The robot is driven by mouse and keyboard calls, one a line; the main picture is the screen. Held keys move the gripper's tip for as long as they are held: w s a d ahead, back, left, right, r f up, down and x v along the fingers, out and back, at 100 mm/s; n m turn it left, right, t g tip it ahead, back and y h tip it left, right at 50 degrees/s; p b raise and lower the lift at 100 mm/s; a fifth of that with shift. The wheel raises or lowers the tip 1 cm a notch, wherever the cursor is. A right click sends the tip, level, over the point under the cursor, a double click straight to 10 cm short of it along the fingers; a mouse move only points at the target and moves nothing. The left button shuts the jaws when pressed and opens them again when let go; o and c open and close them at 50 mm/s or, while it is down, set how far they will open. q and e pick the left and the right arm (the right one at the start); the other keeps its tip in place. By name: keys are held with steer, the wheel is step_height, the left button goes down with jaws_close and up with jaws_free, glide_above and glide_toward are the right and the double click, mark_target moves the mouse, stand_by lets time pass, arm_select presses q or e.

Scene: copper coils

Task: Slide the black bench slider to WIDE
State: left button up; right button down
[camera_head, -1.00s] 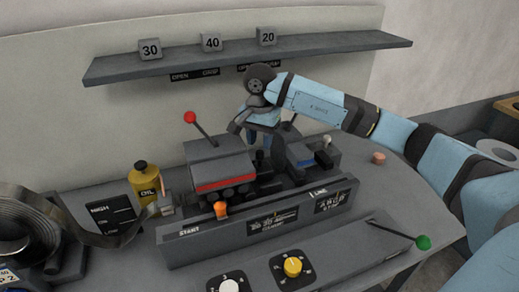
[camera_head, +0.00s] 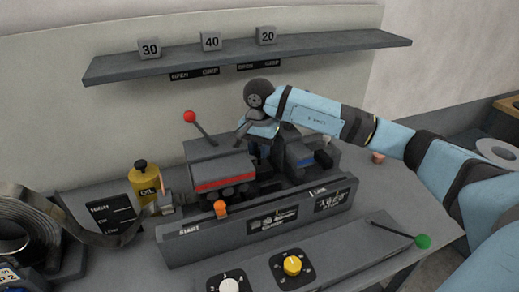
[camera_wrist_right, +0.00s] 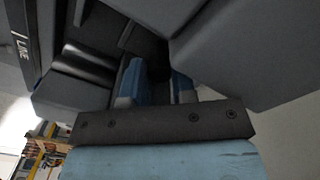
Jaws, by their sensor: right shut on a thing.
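My right gripper (camera_head: 263,150) reaches down from above into the gap between the red-striped grey block (camera_head: 221,172) and the blue-topped block (camera_head: 301,153) on the bench machine. In the right wrist view its two blue fingers (camera_wrist_right: 157,84) are closed about a black part (camera_wrist_right: 157,58), which may be the slider; most of it is hidden by the fingers and blocks. I cannot make out a WIDE mark in either view. My left gripper is not in view.
A red-knobbed lever (camera_head: 190,117) stands behind the machine. A green-knobbed lever (camera_head: 423,242), a white dial (camera_head: 229,285) and a yellow dial (camera_head: 292,265) are in front. A shelf (camera_head: 330,45) hangs above.

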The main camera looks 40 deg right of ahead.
steer(key=shift+w+d+b, duration=0.15)
steer(key=shift+w+b, duration=0.3)
steer(key=shift+w, duration=0.3)
steer(key=shift+r, duration=0.2)
steer(key=c, duration=1.2)
jaws_free()
steer(key=shift+w+f, duration=0.15)
step_height(320, 180, up, 12)
steer(key=shift+f, duration=0.1)
